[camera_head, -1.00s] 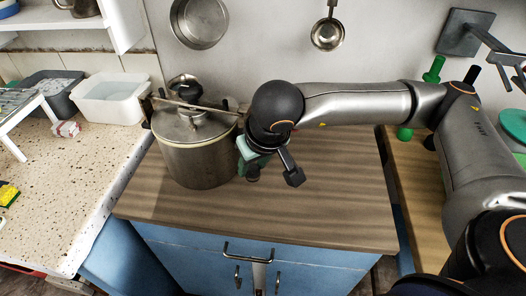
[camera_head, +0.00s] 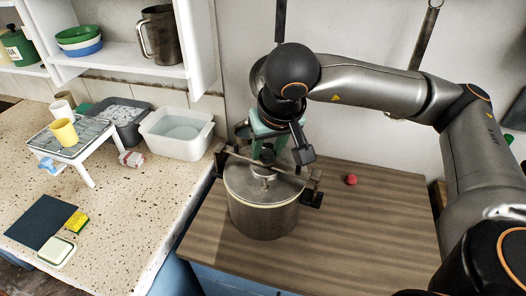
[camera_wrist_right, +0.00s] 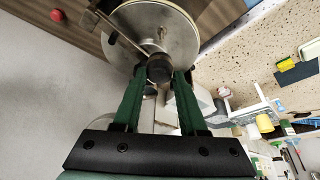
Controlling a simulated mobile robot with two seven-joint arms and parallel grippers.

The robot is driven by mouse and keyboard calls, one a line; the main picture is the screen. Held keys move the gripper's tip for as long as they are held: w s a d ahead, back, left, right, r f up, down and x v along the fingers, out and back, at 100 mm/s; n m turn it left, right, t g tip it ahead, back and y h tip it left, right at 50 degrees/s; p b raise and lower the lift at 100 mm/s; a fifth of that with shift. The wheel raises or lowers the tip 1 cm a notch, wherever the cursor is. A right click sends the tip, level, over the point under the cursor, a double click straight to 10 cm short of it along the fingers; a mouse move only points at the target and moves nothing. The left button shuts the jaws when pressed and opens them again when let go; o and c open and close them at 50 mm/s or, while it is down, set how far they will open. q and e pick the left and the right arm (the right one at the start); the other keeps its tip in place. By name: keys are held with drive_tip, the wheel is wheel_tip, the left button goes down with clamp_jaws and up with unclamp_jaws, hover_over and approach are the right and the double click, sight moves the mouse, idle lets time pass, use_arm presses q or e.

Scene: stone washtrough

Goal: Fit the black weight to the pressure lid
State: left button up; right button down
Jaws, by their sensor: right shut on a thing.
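The steel pot (camera_head: 265,222) stands on the wooden worktop with its pressure lid (camera_head: 240,184) on and a metal bar across the top. My right gripper (camera_head: 267,154) points down over the lid's middle. Its green fingers are shut on the black weight (camera_head: 268,158), a short dark cylinder. In the right wrist view the weight (camera_wrist_right: 158,69) sits between the fingertips, in front of the lid (camera_wrist_right: 172,28). I cannot tell whether the weight touches the lid. My left gripper is not in view.
A red ball (camera_head: 351,179) lies on the wooden worktop (camera_head: 370,225) right of the pot. The speckled counter (camera_head: 125,200) at left holds a white basin (camera_head: 177,135), a grey basin (camera_head: 118,112) and a small rack (camera_head: 75,140). The worktop's right front is clear.

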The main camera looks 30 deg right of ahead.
drive_tip(key=shift+w, duration=0.45)
drive_tip(key=shift+s+f+b, duration=0.2)
drive_tip(key=shift+f+b, duration=0.15)
drive_tip(key=shift+f, duration=0.45)
drive_tip(key=shift+f+b, duration=0.65)
drive_tip(key=shift+f, duration=0.3)
drive_tip(key=shift+f, duration=0.2)
drive_tip(key=shift+b, duration=0.45)
